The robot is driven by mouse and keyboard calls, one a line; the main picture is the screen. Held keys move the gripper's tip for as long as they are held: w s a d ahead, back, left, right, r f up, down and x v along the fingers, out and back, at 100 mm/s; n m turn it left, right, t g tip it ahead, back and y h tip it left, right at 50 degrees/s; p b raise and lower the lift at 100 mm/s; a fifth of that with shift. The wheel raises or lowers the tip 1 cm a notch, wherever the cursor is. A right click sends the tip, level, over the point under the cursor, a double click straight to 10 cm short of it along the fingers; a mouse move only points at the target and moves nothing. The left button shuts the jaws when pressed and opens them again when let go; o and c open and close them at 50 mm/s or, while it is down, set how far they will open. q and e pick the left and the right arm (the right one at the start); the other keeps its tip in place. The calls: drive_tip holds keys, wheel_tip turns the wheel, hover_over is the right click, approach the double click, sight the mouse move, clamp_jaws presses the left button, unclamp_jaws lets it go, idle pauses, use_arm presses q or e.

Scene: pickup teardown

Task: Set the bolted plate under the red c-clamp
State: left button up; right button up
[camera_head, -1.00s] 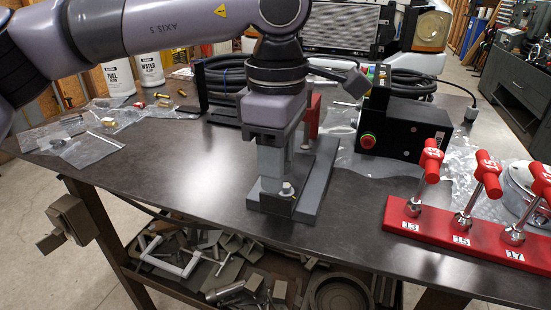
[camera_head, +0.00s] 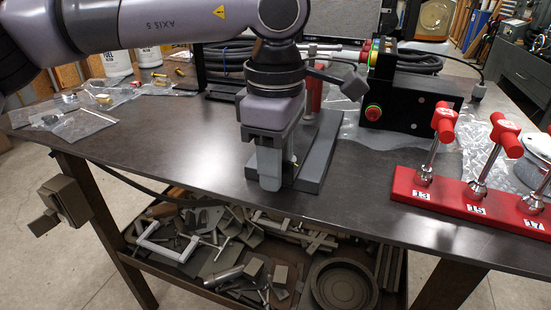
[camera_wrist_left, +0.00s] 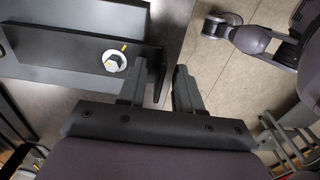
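The bolted plate is a dark flat piece with a bolt in a pale washer, marked yellow; in the left wrist view the plate (camera_wrist_left: 75,62) lies left of my fingers. In the head view it is mostly hidden behind my left gripper (camera_head: 268,182). My right gripper is not in view.
A grey base bar (camera_head: 320,155) lies right of the gripper. A red rack (camera_head: 445,200) with red-handled tools stands at right, and a black control box (camera_head: 418,105) behind it. Plastic bags (camera_head: 80,125) lie at left. The table's front edge is close to the gripper.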

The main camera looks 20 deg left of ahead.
use_arm(q)
drive_tip(key=shift+s+f, duration=0.1)
drive_tip(key=shift+f, duration=0.3)
drive_tip(key=shift+s, duration=0.1)
clamp_jaws()
drive_tip(key=shift+w, duration=0.25)
drive_tip(key=shift+o, duration=0.4)
unclamp_jaws()
wheel_tip(320, 180, up, 7)
drive_tip(key=p, duration=0.5)
drive_tip(key=shift+w+r+p, duration=0.15)
drive_tip(key=shift+r+p, duration=0.05)
drive_tip(key=shift+p, duration=0.1)
drive_tip(key=shift+f, duration=0.1)
